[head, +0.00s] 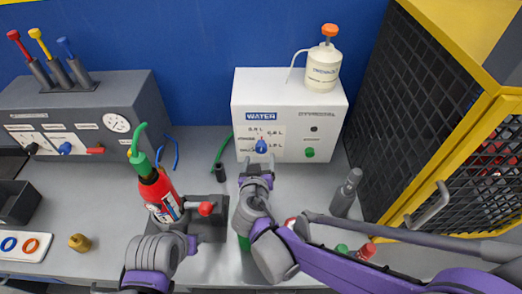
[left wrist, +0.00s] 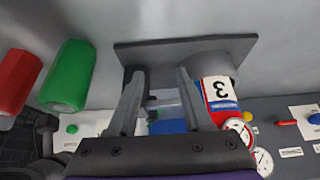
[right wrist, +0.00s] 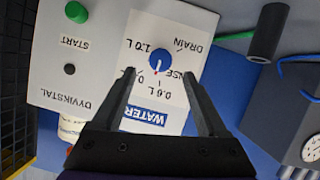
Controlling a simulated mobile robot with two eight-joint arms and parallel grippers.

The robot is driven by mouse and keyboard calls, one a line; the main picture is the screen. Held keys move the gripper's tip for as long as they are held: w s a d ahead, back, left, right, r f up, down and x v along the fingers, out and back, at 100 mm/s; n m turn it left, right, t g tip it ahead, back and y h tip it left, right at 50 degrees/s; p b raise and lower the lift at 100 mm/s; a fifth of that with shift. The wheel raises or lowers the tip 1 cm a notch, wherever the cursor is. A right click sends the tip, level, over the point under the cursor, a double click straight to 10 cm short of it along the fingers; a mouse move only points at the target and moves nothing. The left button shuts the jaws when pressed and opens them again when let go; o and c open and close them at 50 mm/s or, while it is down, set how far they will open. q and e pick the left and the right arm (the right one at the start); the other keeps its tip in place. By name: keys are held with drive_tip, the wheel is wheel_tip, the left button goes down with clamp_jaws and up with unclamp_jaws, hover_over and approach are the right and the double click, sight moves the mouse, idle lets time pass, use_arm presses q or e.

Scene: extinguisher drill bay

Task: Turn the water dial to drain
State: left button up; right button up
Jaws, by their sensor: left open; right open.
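The water dial (head: 261,147) is a blue knob on the front of the white WATER box (head: 242,104). In the right wrist view the dial (right wrist: 162,60) appears upside down, ringed by labels including DRAIN, 1.0 L and 0.6 L. A small white mark shows on the knob; I cannot tell exactly which label it points at. My right gripper (head: 257,166) is open just in front of the dial, with the knob between its fingers in the wrist view, not gripped. My left gripper (left wrist: 160,76) is open and empty near the extinguisher holder.
A red extinguisher (head: 162,196) stands in a dark holder on the bench. A white bottle (head: 323,68) with an orange top sits on the box. A green START button (head: 310,153) is right of the dial. A mesh cage (head: 402,120) borders the right.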

sight(261, 150)
drive_tip(key=x, duration=0.6)
drive_tip(key=shift+w+f, duration=0.1)
drive_tip(key=shift+w, duration=0.05)
drive_tip(key=shift+c, duration=0.3)
drive_tip(key=shift+a, duration=0.1)
clamp_jaws()
